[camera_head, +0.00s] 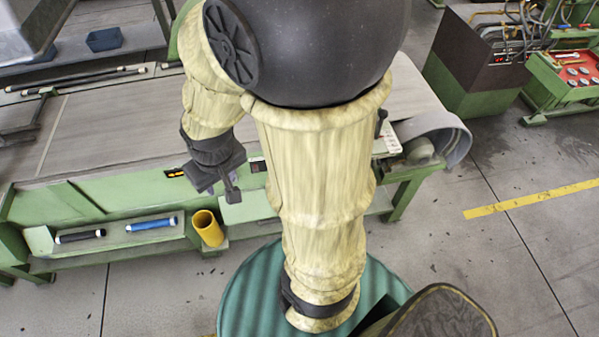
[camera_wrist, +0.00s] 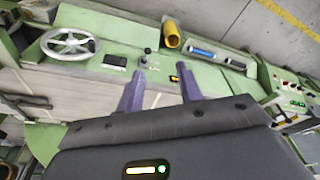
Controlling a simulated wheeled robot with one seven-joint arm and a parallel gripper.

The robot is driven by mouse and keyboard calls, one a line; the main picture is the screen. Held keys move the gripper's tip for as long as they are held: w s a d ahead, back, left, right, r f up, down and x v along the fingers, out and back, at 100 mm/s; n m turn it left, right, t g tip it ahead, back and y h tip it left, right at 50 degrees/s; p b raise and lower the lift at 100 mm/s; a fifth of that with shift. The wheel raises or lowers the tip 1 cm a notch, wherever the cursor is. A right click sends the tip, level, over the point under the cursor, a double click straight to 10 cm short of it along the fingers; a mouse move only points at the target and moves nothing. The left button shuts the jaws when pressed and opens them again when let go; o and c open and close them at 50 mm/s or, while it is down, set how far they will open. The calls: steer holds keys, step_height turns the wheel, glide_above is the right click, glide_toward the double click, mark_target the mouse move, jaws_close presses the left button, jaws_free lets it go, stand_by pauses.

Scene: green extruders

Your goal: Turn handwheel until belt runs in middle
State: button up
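The handwheel (camera_wrist: 70,44), a light metal wheel with spokes, sits on the green machine frame at upper left in the wrist view. I cannot make it out in the head view, where my arm covers part of the frame. The wide grey belt (camera_head: 95,130) runs across the machine at left in the head view; my arm hides part of it, so I cannot tell whether it is centred. My gripper (camera_wrist: 160,85) has its two fingers apart with nothing between them. It is to the right of the handwheel in the wrist view, not touching it. It also shows in the head view (camera_head: 218,187).
A yellow cup (camera_head: 207,228) and blue and black rollers (camera_head: 152,224) sit on the lower shelf. A black knob (camera_wrist: 147,51) stands between handwheel and cup. A red tray (camera_head: 570,72) stands at upper right. The right floor is open.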

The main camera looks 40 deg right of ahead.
steer(key=shift+o, duration=0.6)
steer(key=w+d+f+n+g+h+b, duration=0.1)
steer(key=d+f+n+g+h+b, duration=0.15)
steer(key=f+n, duration=0.4)
steer(key=d+f+n+g+h+b, duration=0.15)
steer(key=f+n+b, duration=0.25)
steer(key=f, duration=0.5)
steer(key=w+d+f+n+g+h+b, duration=0.1)
steer(key=f+n+g+b, duration=0.1)
steer(key=f+n+b, duration=0.35)
steer(key=w+d+f+n+h+b, duration=0.2)
steer(key=w+f+n+h+b, duration=0.1)
steer(key=n, duration=0.6)
steer(key=w+d+f+n+h+b, duration=0.2)
steer(key=w+f+n+h+b, duration=0.1)
steer(key=n+h, duration=0.5)
step_height(320, 180, down, 2)
steer(key=shift+w+d+f+n+t+h, duration=0.2)
steer(key=shift+w+d+n+t+h, duration=0.15)
steer(key=shift+w, duration=0.3)
steer(key=shift+d, duration=0.1)
